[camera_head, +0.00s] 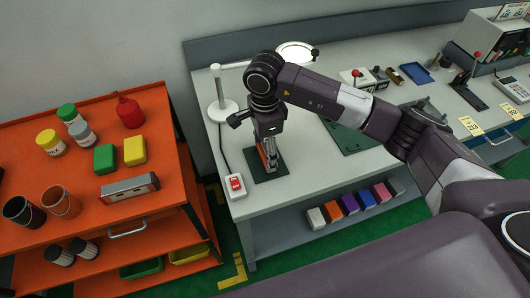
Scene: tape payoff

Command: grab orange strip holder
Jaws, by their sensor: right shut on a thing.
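My right gripper (270,160) points straight down over the near left part of the grey bench. Its fingers are shut on a narrow upright thing with an orange face, the orange strip holder (264,157). The fingers hide most of the holder. It is over a small dark green mat (258,178); I cannot tell whether it touches the mat. My left gripper is not in view.
A white lamp (218,100) stands behind and left of my gripper. A red-switch box (235,184) sits at the bench's left edge. An orange cart (95,210) with jars and boxes stands left. Coloured bins (350,205) sit under the bench.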

